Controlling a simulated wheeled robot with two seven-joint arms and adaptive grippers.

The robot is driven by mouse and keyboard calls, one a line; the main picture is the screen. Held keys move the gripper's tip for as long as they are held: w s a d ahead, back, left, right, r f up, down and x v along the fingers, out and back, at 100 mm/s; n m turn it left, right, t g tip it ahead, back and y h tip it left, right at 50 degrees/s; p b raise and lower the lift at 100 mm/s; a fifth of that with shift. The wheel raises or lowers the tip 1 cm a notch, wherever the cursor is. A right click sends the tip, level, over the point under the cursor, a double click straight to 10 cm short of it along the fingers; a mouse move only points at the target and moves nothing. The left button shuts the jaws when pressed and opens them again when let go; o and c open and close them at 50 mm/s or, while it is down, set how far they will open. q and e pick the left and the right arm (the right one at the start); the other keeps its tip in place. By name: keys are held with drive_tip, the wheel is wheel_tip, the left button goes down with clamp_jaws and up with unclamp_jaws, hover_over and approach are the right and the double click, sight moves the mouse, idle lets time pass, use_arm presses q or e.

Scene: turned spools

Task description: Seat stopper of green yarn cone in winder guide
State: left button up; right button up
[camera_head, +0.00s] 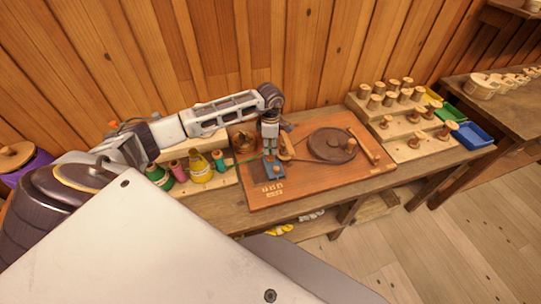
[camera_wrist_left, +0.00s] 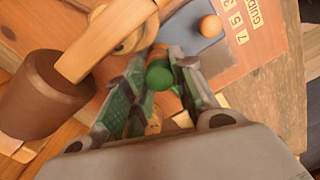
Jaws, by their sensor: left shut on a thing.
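My left gripper (camera_head: 270,150) reaches down over the wooden winder board. Its point in the left wrist view is between the fingertips (camera_wrist_left: 163,68). It is shut on a small green stopper (camera_wrist_left: 158,76), whose rounded end shows between the fingers. The blue winder guide (camera_head: 268,170) lies just below the gripper; in the left wrist view the guide (camera_wrist_left: 183,35) is beyond the fingertips, with a round orange knob on it. The stopper looks apart from the guide, but the gap is hard to judge. The green yarn cone (camera_head: 158,177) stands at the left. My right gripper is not in view.
A wooden crank arm (camera_wrist_left: 105,38) and a brown post (camera_wrist_left: 40,95) are close beside the gripper. A dark turntable (camera_head: 332,146) is right of it. Yellow (camera_head: 200,168) and other spools stand left. A stepped peg rack (camera_head: 410,125) is at the right.

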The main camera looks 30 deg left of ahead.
use_arm(q)
drive_tip(key=shift+f, duration=0.4)
drive_tip(key=o, duration=0.8)
drive_tip(key=shift+r, duration=0.1)
drive_tip(key=o, duration=0.4)
drive_tip(key=shift+c, duration=0.2)
drive_tip(key=shift+r, duration=0.1)
drive_tip(key=shift+w+r+p, duration=0.1)
drive_tip(key=shift+r+p, duration=0.95)
drive_tip(key=shift+r, duration=1.15)
drive_tip(key=shift+r+p, duration=1.1)
drive_tip(key=shift+r, duration=1.15)
